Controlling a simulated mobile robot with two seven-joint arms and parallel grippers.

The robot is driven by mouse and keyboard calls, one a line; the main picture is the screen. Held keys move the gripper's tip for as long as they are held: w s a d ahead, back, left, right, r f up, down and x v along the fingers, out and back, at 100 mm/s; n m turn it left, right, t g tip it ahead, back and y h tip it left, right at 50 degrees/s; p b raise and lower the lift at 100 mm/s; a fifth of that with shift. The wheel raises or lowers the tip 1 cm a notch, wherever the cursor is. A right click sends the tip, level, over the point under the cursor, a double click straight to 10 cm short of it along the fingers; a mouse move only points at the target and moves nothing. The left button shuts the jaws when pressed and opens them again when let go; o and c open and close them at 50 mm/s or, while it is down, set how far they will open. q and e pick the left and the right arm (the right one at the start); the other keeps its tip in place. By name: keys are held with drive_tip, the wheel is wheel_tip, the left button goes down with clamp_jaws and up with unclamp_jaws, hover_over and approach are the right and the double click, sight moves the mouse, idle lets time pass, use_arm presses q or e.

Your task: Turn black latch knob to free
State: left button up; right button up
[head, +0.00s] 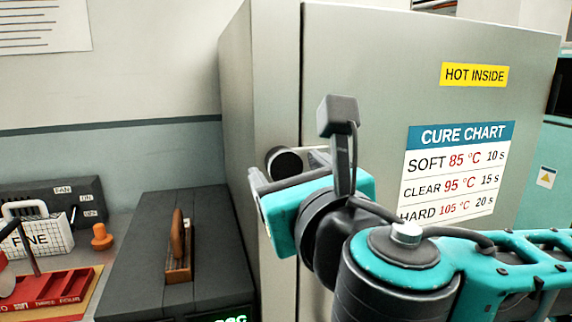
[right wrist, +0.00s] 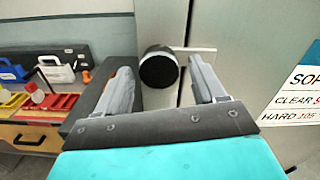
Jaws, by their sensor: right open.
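The black latch knob (head: 284,162) sticks out near the edge of the grey-green cabinet door (head: 370,60), beside the door seam. In the right wrist view the round knob (right wrist: 158,68) sits ahead of my right gripper, between the lines of its two fingers, with a pale latch plate behind it. My right gripper (head: 283,182) is at the knob's height, just in front of it and to its right in the head view. Its fingers (right wrist: 162,85) are apart and empty; I cannot tell whether either touches the knob. My left gripper is not in view.
A dark box (head: 140,235) with a wooden handle (head: 177,250) stands left of the cabinet. Further left on the bench are an orange knob (head: 101,237), a white "FINE" container (head: 45,238) and a red tray (head: 50,290). A cure chart (head: 455,170) is on the door.

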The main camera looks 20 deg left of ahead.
drive_tip(key=shift+w+a, duration=0.15)
drive_tip(key=shift+w, duration=0.05)
clamp_jaws()
idle(0.7)
